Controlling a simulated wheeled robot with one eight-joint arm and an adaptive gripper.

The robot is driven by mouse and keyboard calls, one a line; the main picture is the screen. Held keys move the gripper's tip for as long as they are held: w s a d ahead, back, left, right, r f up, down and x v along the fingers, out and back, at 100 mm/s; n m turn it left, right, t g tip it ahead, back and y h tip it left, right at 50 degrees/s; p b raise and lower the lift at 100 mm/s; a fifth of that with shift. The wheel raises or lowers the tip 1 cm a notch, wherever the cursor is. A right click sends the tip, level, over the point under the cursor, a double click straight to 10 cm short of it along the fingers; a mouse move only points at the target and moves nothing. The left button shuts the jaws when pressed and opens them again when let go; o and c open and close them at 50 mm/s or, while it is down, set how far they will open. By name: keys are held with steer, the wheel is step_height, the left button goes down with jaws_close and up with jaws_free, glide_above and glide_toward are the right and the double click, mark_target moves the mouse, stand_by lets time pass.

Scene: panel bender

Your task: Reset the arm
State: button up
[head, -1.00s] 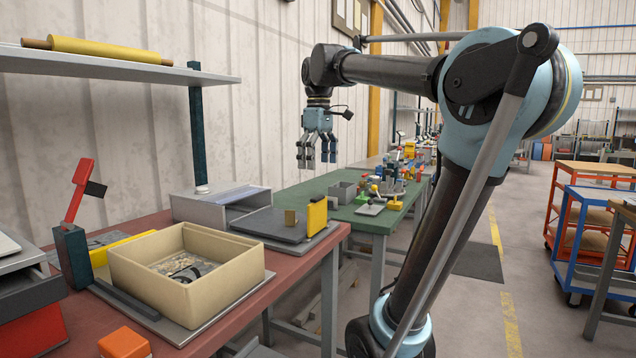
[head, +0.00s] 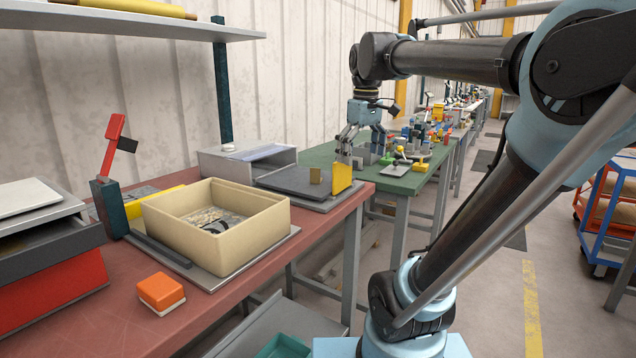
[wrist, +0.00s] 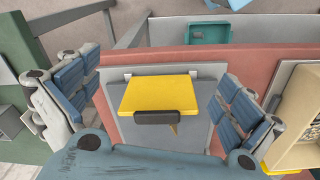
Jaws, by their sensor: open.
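My gripper (head: 361,150) hangs from the arm with its fingers spread and nothing between them. In the head view it appears just above and beyond the upright yellow plate (head: 341,178) at the right end of a dark flat panel bender (head: 290,181) on the red bench. No contact with the plate shows.
A beige bin (head: 240,245) with loose bits, an orange block (head: 161,291) and a red lever (head: 112,140) are on the red bench (head: 110,325). A green bench (head: 405,182) beyond holds several small items. A shelf (head: 130,24) hangs above left.

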steer(key=s+d+f+m, duration=0.2)
steer(key=s+f, duration=0.2)
steer(key=f, duration=0.5)
steer(key=s+d+f+m+t, duration=0.1)
steer(key=s+d+f+m, duration=0.1)
steer(key=f, duration=0.7)
steer(key=s+d+f+m, duration=0.2)
steer(key=s+f, duration=0.4)
steer(key=f, duration=0.3)
steer(key=shift+s+d+f+m, duration=0.15)
steer(key=shift+s+f+m, duration=0.2)
steer(key=shift+m, duration=0.45)
steer(key=shift+w+f, duration=0.15)
steer(key=shift+w, duration=0.3)
